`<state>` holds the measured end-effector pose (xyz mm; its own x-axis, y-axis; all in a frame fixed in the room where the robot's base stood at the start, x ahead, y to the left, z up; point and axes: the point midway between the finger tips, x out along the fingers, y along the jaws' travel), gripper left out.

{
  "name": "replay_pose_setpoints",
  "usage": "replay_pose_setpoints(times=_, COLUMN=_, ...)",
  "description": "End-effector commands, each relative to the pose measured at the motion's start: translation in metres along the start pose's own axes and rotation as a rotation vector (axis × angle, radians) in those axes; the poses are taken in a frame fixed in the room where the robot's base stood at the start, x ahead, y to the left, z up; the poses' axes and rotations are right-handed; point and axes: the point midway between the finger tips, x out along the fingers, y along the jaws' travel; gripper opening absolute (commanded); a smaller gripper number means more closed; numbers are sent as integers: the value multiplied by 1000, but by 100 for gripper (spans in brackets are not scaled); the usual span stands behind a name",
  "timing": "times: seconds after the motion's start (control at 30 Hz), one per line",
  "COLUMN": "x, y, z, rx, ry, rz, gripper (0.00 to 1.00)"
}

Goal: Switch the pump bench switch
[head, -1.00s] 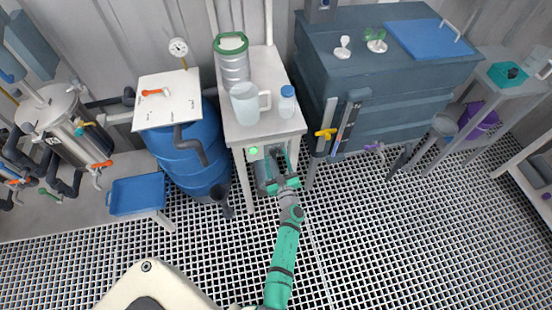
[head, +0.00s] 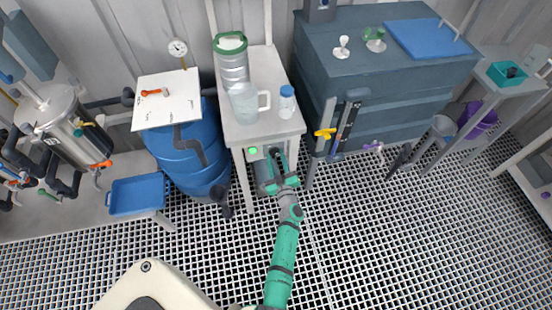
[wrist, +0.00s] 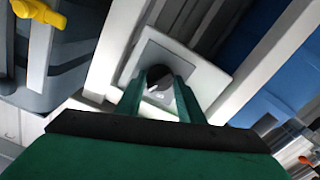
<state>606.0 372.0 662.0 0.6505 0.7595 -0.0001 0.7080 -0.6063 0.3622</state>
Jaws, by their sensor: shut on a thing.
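The pump bench switch is a dark round knob (wrist: 158,76) on a pale square plate (wrist: 205,72) in the wrist view. My gripper (wrist: 159,88) has one finger on each side of the knob and is shut on it. In the head view my gripper (head: 277,160) reaches in under the front edge of the narrow bench (head: 262,133) and hides the switch. A green light (head: 252,151) shows on the bench front just left of my gripper.
On the bench stand a clear jug (head: 243,103), a blue-capped bottle (head: 286,103) and a green-rimmed metal vessel (head: 233,65). A blue drum (head: 188,160) is on the left. A yellow-handled valve (head: 325,133) is close on the right. The grating floor in front is open.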

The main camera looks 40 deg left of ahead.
Motion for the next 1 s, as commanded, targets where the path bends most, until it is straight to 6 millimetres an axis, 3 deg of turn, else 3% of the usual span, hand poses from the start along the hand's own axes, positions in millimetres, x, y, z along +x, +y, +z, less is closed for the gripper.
replay_pose_setpoints(times=1.0, x=1, y=-2, z=-1, rx=-839, ry=3, rz=-4, gripper=12)
